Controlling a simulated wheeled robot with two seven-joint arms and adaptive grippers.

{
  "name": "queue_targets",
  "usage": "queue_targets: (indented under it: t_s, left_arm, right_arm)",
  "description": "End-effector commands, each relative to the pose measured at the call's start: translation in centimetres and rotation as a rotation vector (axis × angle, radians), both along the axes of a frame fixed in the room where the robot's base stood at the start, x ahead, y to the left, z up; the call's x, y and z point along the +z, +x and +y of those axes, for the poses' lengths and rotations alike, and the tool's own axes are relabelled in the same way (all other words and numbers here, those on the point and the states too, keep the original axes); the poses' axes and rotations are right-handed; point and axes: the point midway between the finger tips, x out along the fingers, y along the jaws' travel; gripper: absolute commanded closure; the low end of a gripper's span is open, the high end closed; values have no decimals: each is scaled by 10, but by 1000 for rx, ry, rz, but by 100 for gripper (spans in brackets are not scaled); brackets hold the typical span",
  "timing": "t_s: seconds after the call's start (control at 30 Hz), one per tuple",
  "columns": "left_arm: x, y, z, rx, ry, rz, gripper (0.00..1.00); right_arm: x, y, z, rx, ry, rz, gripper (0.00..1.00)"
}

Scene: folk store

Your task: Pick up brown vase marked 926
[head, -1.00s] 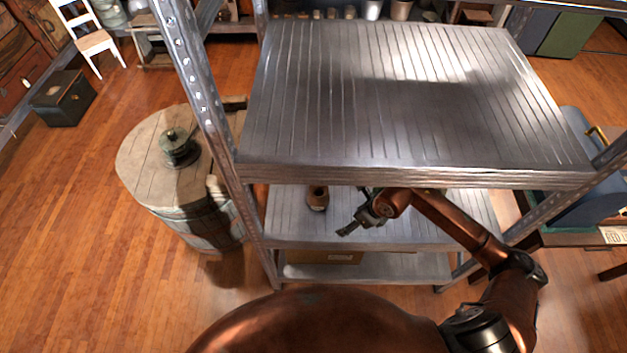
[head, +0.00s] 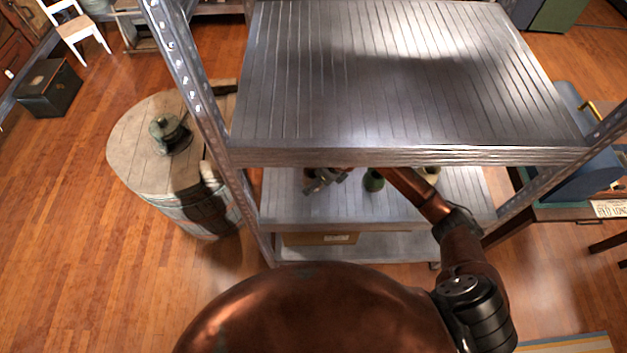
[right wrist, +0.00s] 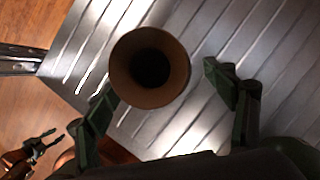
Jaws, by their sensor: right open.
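The brown vase (right wrist: 150,66) stands upright on the metal shelf's middle level. In the right wrist view I look into its round, dark mouth; no number shows. My right gripper (right wrist: 169,98) is open and empty, with its dark green fingers apart. The vase is ahead of the fingertips, nearer the left finger. In the head view my right gripper (head: 322,181) is under the top shelf and largely covers the vase. A small, dark claw, apparently my left gripper (right wrist: 45,146), shows at the lower left of the right wrist view; its jaws are unclear.
A green vase (head: 373,181) and a pale vessel (head: 430,174) stand farther right on the same level. The top shelf (head: 400,90) overhangs my right arm. A metal post (head: 205,105) bounds the left side. A wooden barrel (head: 135,135) stands left of the shelf.

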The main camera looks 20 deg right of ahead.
Motion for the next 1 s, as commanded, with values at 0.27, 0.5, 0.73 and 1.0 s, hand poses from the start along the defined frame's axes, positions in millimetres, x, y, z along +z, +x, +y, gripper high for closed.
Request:
queue_targets:
  t_s: [0.27, 0.5, 0.73, 1.0]
  left_arm:
    - [-3, -13, 1, 2, 2, 17, 60]
    - [-3, -19, 2, 5, 2, 26, 60]
    - [-3, -18, 2, 4, 2, 24, 60]
    - [-3, -14, 1, 3, 1, 19, 60]
  right_arm:
    - [-27, 10, 8, -1, 1, 2, 23]
    - [-28, 11, 8, 0, -1, 1, 23]
    - [-28, 11, 8, 0, -1, 1, 39]
    - [-28, 10, 8, -1, 0, 1, 58]
